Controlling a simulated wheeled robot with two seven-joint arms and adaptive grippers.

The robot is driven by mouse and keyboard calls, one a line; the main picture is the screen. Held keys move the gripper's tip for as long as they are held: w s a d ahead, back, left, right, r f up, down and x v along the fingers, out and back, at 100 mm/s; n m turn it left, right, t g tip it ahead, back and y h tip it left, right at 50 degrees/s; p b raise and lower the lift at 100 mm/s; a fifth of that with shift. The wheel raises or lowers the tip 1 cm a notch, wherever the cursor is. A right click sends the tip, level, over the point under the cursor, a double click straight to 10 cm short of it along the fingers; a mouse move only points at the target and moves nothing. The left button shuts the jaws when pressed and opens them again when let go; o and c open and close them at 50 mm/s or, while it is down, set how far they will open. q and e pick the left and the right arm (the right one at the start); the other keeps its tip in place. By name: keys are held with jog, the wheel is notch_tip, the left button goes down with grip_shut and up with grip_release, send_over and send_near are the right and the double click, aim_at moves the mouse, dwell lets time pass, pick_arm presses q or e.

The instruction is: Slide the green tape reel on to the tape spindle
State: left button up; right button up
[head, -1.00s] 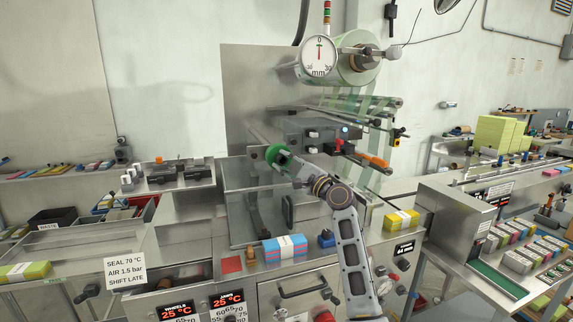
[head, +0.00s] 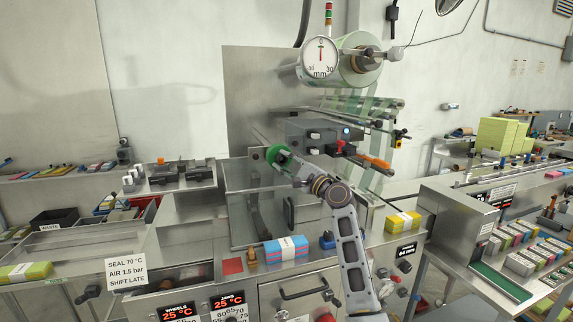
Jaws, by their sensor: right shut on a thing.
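The green tape reel (head: 273,153) is in front of the steel machine, at the tip of my right gripper (head: 284,161). My right gripper is shut on the reel, and its arm comes up from the lower right. The reel is seen at an angle and the gripper hides part of it. I cannot make out the tape spindle clearly; the reel and gripper may hide it. I cannot tell whether the reel is around a spindle or only near it. My left gripper is not in view.
A steel box with knobs (head: 312,134) and an orange-handled part (head: 375,161) stand close to the right of the gripper. A large film roll (head: 362,66) hangs above. A blue and pink cloth stack (head: 286,249) lies on the ledge below.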

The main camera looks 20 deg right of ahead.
jog(key=shift+w+r, duration=0.1)
jog(key=shift+w, duration=0.75)
dwell(1.1)
jog(key=o, duration=1.1)
jog(key=shift+o, duration=0.2)
jog(key=shift+s, duration=0.1)
jog(key=v, duration=1.2)
